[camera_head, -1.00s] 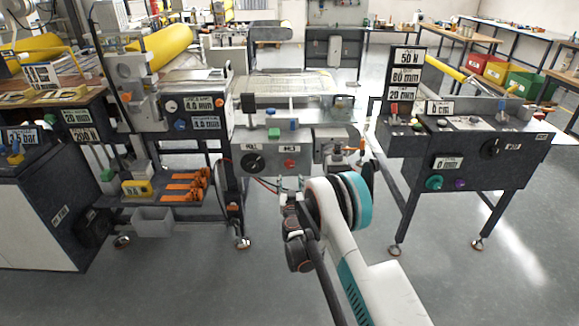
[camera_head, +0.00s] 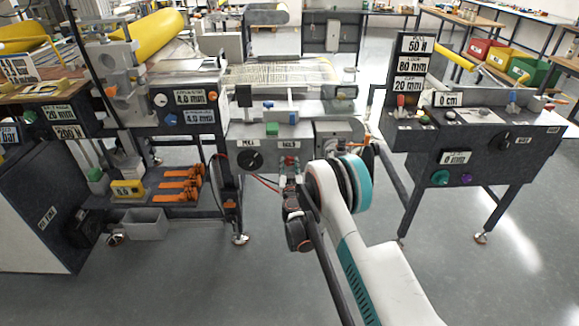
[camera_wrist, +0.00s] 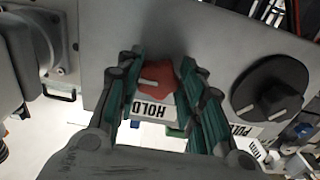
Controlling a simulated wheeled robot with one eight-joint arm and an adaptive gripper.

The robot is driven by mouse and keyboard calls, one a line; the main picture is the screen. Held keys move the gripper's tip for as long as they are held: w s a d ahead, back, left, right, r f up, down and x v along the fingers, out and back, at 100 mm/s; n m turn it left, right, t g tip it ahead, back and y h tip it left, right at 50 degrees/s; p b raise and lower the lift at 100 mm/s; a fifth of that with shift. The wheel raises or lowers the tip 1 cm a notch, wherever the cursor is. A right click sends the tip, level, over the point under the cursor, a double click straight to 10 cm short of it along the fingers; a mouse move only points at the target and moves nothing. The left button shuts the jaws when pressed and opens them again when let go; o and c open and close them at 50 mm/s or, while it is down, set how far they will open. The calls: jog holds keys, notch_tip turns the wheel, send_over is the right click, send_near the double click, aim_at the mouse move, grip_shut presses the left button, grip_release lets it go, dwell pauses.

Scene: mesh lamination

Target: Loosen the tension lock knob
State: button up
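A red knob (camera_wrist: 157,78) with a white pointer line sits on the grey machine panel, beside a label reading HOLD (camera_wrist: 152,106). I cannot tell for certain that it is the tension lock knob. My gripper (camera_wrist: 163,88) is open, with one finger on each side of the red knob. I cannot tell whether either finger touches it. In the head view my gripper (camera_head: 289,168) is at the panel's front and partly covers the red knob (camera_head: 290,159). A black knob (camera_wrist: 268,97) with a white line is to the right in the wrist view, beside a PULL label.
The black knob shows left of my gripper in the head view (camera_head: 249,160). Green (camera_head: 272,129) and blue (camera_head: 293,118) parts sit above the panel. A dark control console (camera_head: 455,140) stands to the right. Open floor (camera_head: 190,290) lies in front.

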jog(key=shift+c, duration=1.2)
jog(key=shift+n, duration=0.4)
jog(key=n, duration=0.3)
jog(key=shift+d+n, duration=0.1)
jog(key=shift+n, duration=0.2)
jog(key=n, duration=0.4)
jog(key=shift+d+r+n, duration=0.1)
jog(key=shift+n, duration=0.2)
jog(key=n, duration=0.4)
jog(key=shift+d+r+n, duration=0.1)
jog(key=shift+n, duration=0.2)
jog(key=shift+r+n, duration=0.1)
jog(key=shift+n, duration=2.1)
